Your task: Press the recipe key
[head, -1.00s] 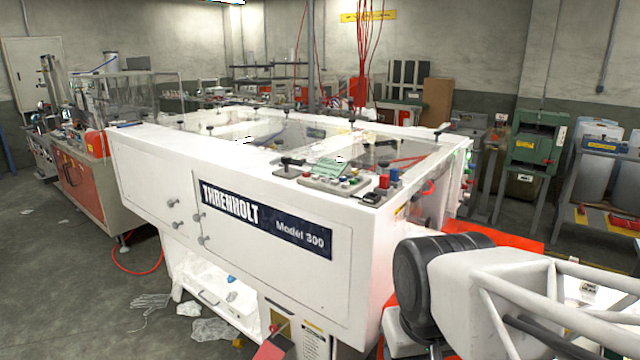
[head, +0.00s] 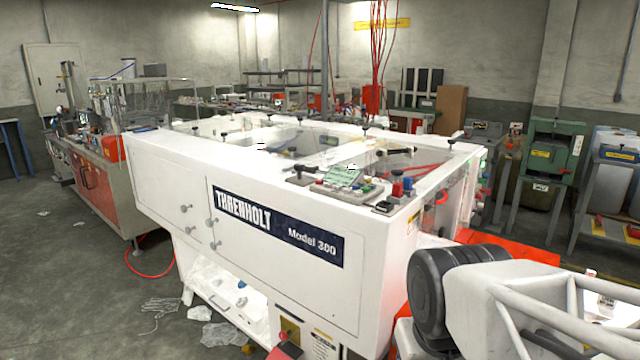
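A small control panel (head: 335,190) with a greenish screen (head: 342,175) and several coloured buttons lies on top of the white Threnholt Model 300 machine (head: 380,262), near its right front corner. The keys are too small to tell which one is the recipe key. My arm (head: 500,290), white with a dark rounded joint, shows at the lower right, to the right of the machine's corner and apart from the panel. My gripper is not in view.
A red surface (head: 510,246) lies behind my arm. A green machine (head: 552,150) stands at the back right. Crumpled sheets and a glove (head: 160,305) lie on the floor at the lower left. The grey floor at left (head: 60,270) is mostly clear.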

